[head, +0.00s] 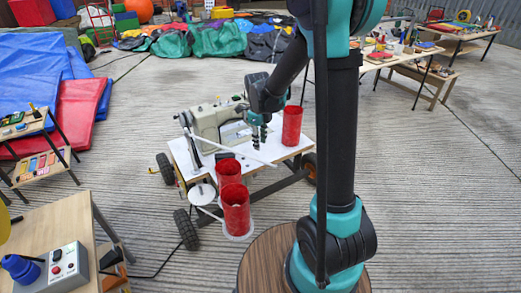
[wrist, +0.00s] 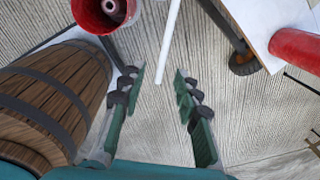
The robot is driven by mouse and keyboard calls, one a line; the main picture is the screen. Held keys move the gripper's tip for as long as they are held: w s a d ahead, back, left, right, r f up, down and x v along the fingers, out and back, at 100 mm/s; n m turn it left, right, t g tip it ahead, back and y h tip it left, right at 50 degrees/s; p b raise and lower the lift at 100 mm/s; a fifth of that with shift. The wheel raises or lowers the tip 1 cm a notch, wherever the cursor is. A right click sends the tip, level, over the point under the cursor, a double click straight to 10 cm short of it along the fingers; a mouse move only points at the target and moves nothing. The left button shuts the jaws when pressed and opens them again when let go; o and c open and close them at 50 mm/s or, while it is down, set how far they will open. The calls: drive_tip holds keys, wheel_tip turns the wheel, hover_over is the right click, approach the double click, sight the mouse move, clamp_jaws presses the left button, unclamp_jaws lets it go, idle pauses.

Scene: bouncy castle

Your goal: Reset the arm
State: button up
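My gripper (head: 257,138) is in the middle of the head view, fingers pointing down above the white top of a wheeled cart (head: 270,148). A white rod (wrist: 170,45) runs just beyond the fingertips in the wrist view. My arm stands upright across the right-centre of the head view, with the elbow joints above the top edge.
A beige sewing machine (head: 212,124) and several red cylinders (head: 236,208) are on or around the cart. A control box (head: 52,268) sits on a table at lower left. Tables (head: 455,47) stand at the back right. Concrete floor (head: 440,200) is clear at right.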

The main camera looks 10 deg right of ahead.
drive_tip(key=shift+r, duration=0.9)
drive_tip(key=shift+s, duration=0.1)
drive_tip(key=s+d+n+t, duration=0.1)
drive_tip(key=s+d+n, duration=0.4)
drive_tip(key=s+n, duration=0.6)
drive_tip(key=s+d+f+n+t, duration=0.1)
drive_tip(key=s+d+n+t, duration=0.1)
drive_tip(key=s+d+n, duration=0.4)
drive_tip(key=shift+s+f+n+t, duration=0.3)
drive_tip(key=shift+s+n, duration=2.25)
drive_tip(key=shift+n, duration=1.45)
